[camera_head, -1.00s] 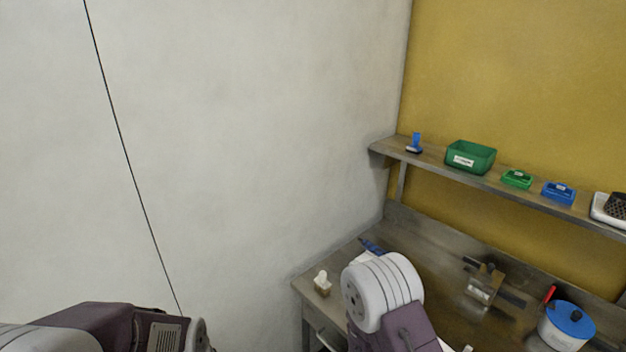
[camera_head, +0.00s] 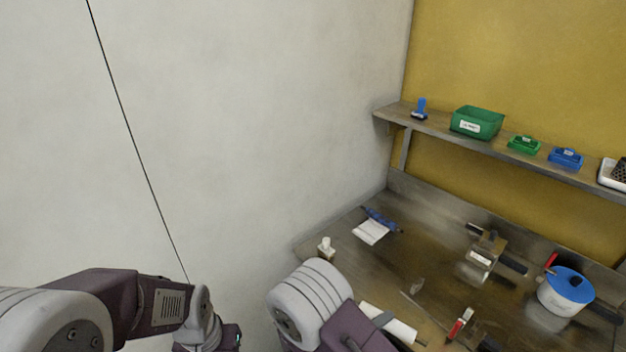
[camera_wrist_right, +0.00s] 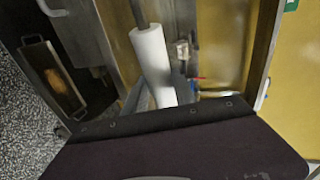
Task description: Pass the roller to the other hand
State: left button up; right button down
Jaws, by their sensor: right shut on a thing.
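A white cylinder, which looks like the roller (camera_head: 400,328), shows beside my right forearm in the head view. It also shows in the right wrist view (camera_wrist_right: 153,62), with a grey bar at its far end. My right gripper (camera_head: 382,318) shows only as a small grey part across the roller, shut on it; its fingertips are not clear. My left arm reaches in from the left. Its wrist ends at the bottom edge, and the left fingers are out of the picture.
The metal bench (camera_head: 350,262) carries a white cloth (camera_head: 370,231), a small bottle (camera_head: 326,248), a metal fixture (camera_head: 481,259), a red-handled tool (camera_head: 460,323) and a blue-lidded pot (camera_head: 566,297). A shelf (camera_head: 440,128) with a green bin (camera_head: 477,122) runs above. Open space lies left of the bench.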

jog(key=shift+d, duration=0.1)
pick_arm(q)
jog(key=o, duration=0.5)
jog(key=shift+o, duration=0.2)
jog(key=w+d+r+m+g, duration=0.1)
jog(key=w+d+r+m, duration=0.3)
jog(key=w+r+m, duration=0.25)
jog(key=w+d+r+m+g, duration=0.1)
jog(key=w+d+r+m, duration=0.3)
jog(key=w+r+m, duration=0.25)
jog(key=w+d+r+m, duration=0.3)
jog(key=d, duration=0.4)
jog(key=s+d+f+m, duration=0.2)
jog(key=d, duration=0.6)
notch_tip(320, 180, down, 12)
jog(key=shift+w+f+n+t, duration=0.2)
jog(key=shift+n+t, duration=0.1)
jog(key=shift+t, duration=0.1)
pick_arm(e)
jog(key=w+a+r+n+t+y, duration=0.1)
jog(key=a+r+n+t+y, duration=0.1)
jog(key=a, duration=0.6)
jog(key=w+a+r+n+t+y, duration=0.2)
jog(key=a+r+n+t+y, duration=0.1)
jog(key=a, duration=0.5)
jog(key=r+n+y, duration=0.1)
jog(key=n+y, duration=0.1)
jog(key=y, duration=0.1)
jog(key=shift+w+a+n, duration=0.2)
jog(key=shift+n, duration=0.2)
